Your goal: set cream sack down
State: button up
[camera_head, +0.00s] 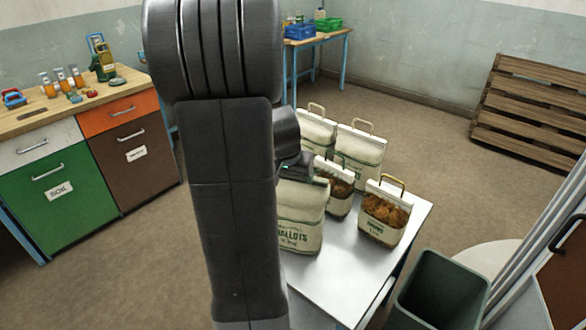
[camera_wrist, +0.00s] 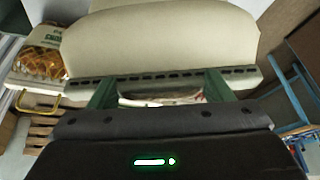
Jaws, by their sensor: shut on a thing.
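The cream sack (camera_head: 301,222) with green lettering, partly readable as "ALLOTS", is upright at the left of the white table (camera_head: 345,275). My arm hides its left side. My gripper (camera_head: 297,168) is at the sack's top, shut on it. In the wrist view my gripper's green fingers (camera_wrist: 160,90) are close against the sack's top, and the cream cloth (camera_wrist: 160,45) fills the upper middle. Whether the sack's base touches the table cannot be told.
Two cream sacks (camera_head: 360,155) stand behind. Two sacks with brown contents showing, one at the right (camera_head: 385,213) and one in the middle (camera_head: 341,190), stand close by. The table's front is clear. A grey-green bin (camera_head: 440,290) stands at its right.

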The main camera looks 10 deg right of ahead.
jog(key=shift+w, duration=0.1)
dwell(0.3)
jog(key=o, duration=2)
jog(key=shift+f, duration=0.1)
jog(key=shift+o, duration=0.2)
jog(key=shift+s+a+r, duration=0.1)
jog(key=shift+s+r, duration=0.1)
jog(key=shift+r, duration=0.35)
jog(key=v, duration=1.1)
jog(key=shift+s, duration=0.15)
jog(key=x, duration=1.2)
jog(key=shift+f, duration=0.25)
jog(key=shift+r, duration=0.75)
